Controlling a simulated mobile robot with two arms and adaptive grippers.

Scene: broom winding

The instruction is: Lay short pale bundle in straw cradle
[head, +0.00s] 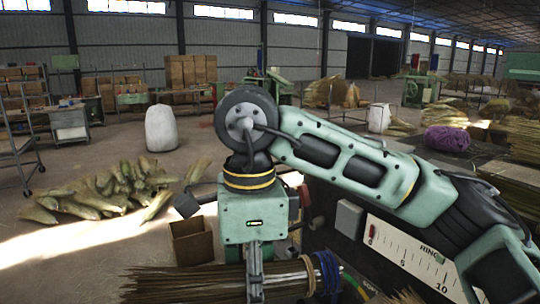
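A bundle of tan straw (180,284) lies across the bottom edge of the head view, its cut ends fanning to the left. My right gripper (255,284) hangs from the arm that comes in from the right. It points down over the straw, seen edge-on, so its opening and any contact are hidden. Blue bands (328,275) show at the right of the straw. I cannot tell whether this straw is the short pale bundle, or which part is the straw cradle. My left gripper is not in view.
A dark machine panel with a white scale board (415,262) is at the lower right. A cardboard box (192,241) stands on the floor behind the straw. Pale bundles (110,190) lie piled at left, beside open floor. A purple coil (447,139) lies at right.

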